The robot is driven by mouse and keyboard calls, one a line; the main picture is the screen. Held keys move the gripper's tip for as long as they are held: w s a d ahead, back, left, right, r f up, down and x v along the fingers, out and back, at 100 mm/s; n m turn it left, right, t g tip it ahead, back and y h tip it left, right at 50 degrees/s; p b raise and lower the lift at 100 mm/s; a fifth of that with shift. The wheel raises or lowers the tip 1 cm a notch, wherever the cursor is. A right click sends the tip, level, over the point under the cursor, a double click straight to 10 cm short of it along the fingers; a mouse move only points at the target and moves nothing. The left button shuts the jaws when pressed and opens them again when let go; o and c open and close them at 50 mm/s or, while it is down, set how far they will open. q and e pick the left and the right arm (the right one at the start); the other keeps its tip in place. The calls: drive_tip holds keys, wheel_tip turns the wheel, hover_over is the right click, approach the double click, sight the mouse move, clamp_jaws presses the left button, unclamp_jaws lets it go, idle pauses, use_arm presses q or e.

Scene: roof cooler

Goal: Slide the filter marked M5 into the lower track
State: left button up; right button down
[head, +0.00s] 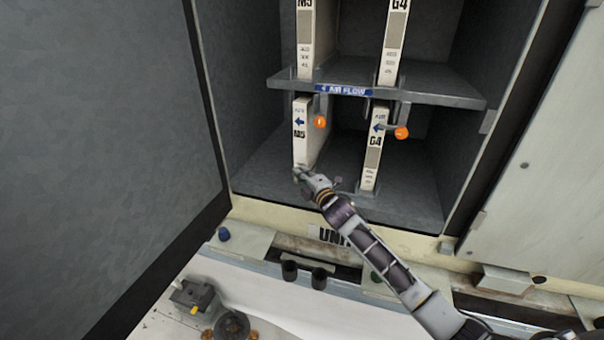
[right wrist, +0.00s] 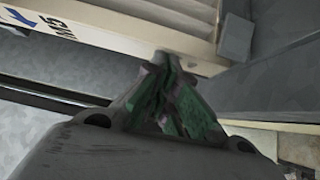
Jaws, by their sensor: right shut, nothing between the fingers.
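The lower filter marked M5 (head: 300,137) stands upright in the left slot of the cabinet's lower compartment, with a blue arrow pointing left on its front edge. My right gripper (head: 300,174) is shut and empty at the bottom of that front edge; the head view does not settle whether it touches. In the right wrist view the shut fingertips (right wrist: 168,62) are close to the M5 filter's edge (right wrist: 120,35). The lower track under the filter is mostly hidden by the filter and my gripper. My left gripper is not in view.
A lower filter marked G4 (head: 374,150) stands to the right. Orange knobs (head: 320,122) (head: 401,132) hang under the shelf (head: 440,94). Upper M5 (head: 305,45) and G4 (head: 394,40) filters stand above. The open door (head: 100,120) blocks the left. A grey device (head: 195,297) sits below.

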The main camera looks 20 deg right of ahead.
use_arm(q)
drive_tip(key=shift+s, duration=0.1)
use_arm(e)
drive_tip(key=shift+w+d, duration=0.15)
drive_tip(key=shift+w, duration=0.05)
drive_tip(key=shift+w+d, duration=0.15)
drive_tip(key=shift+w, duration=0.15)
drive_tip(key=shift+w+d, duration=0.65)
drive_tip(key=shift+w, duration=0.2)
drive_tip(key=shift+r, duration=0.1)
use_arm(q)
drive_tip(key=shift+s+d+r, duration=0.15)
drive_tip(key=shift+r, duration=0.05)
use_arm(e)
drive_tip(key=shift+d, duration=0.1)
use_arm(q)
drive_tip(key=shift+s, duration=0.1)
